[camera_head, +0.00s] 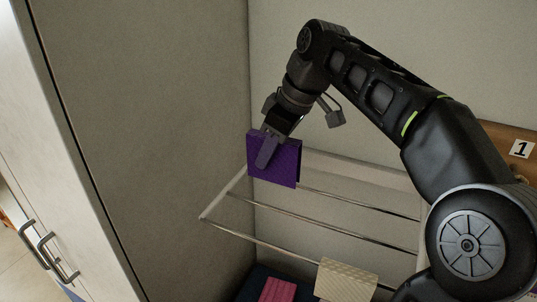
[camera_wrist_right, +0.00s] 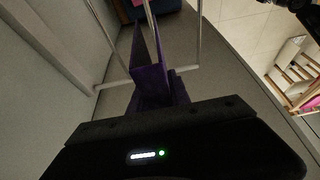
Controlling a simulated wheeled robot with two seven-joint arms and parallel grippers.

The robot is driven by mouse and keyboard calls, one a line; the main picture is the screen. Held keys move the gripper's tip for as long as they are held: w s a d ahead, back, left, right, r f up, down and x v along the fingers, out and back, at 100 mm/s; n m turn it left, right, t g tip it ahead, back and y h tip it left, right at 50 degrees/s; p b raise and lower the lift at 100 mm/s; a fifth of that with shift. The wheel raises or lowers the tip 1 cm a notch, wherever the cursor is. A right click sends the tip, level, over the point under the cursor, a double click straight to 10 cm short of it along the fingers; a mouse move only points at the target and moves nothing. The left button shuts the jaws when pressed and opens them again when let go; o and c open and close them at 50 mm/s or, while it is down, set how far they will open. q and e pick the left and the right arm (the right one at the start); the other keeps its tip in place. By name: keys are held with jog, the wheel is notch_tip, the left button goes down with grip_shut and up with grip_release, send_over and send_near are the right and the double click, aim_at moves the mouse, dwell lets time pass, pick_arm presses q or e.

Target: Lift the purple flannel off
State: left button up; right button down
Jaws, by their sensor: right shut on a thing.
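The purple flannel (camera_head: 286,170) is a folded cloth at the back left end of the drying rack (camera_head: 223,194). My right gripper (camera_head: 268,153) comes down from above and is shut on its upper part, with one finger across its near face. In the right wrist view the flannel (camera_wrist_right: 150,84) hangs from the jaws with its folds spread apart, and rack bars show beyond it. I cannot tell whether the flannel still touches a rail. My left gripper is not in view.
A cream cloth (camera_head: 346,282) hangs on the front rail. A pink cloth (camera_head: 278,290) lies lower on a dark blue surface. Grey panels close the left and back. A wooden board with a "1" label (camera_head: 521,149) is at right. The middle rails are bare.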

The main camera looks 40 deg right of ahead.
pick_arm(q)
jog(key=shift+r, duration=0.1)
pick_arm(e)
jog(key=shift+a+r, duration=0.1)
dwell(0.6)
pick_arm(q)
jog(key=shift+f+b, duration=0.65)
jog(key=shift+b, duration=0.05)
pick_arm(e)
jog(key=s+a, duration=0.4)
jog(key=a, duration=0.4)
jog(key=shift+s+a, duration=0.3)
jog(key=shift+a, duration=0.05)
